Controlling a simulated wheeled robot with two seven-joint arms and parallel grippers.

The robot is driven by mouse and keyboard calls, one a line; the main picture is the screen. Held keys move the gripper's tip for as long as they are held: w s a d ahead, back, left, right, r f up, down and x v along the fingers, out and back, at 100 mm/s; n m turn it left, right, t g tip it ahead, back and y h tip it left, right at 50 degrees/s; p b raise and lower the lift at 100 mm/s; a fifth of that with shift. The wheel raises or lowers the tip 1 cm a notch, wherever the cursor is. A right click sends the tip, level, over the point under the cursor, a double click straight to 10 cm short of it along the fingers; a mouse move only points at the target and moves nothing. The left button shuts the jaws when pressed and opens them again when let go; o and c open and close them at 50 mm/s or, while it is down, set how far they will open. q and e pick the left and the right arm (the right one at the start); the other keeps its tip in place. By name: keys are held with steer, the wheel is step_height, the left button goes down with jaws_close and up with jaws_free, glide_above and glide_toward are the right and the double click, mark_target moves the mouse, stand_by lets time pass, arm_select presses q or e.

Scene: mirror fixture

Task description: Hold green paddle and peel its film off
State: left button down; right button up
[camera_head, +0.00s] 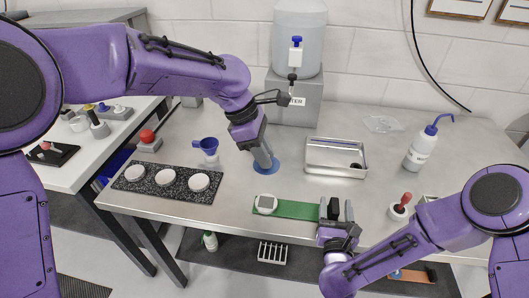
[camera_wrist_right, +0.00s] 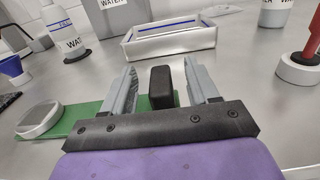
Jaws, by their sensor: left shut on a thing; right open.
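The green paddle (camera_head: 298,209) lies flat on the steel bench, with a white rounded piece with a grey top (camera_head: 266,203) at its left end. The paddle (camera_wrist_right: 85,117) and the white piece (camera_wrist_right: 40,119) also show in the right wrist view. My right gripper (camera_head: 336,209) is open at the paddle's right end. In the right wrist view, its jaws (camera_wrist_right: 160,95) stand on either side of a black upright block (camera_wrist_right: 160,87), with gaps at both sides.
A metal tray (camera_head: 335,172) stands behind the paddle. A black speckled board (camera_head: 140,184) with white discs lies left, near a blue funnel (camera_head: 206,145). A wash bottle (camera_head: 420,151) and a red-knobbed piece (camera_head: 400,208) stand right. Bare bench surrounds the paddle.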

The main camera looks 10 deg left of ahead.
steer(key=s, duration=1.2)
steer(key=shift+d, duration=0.35)
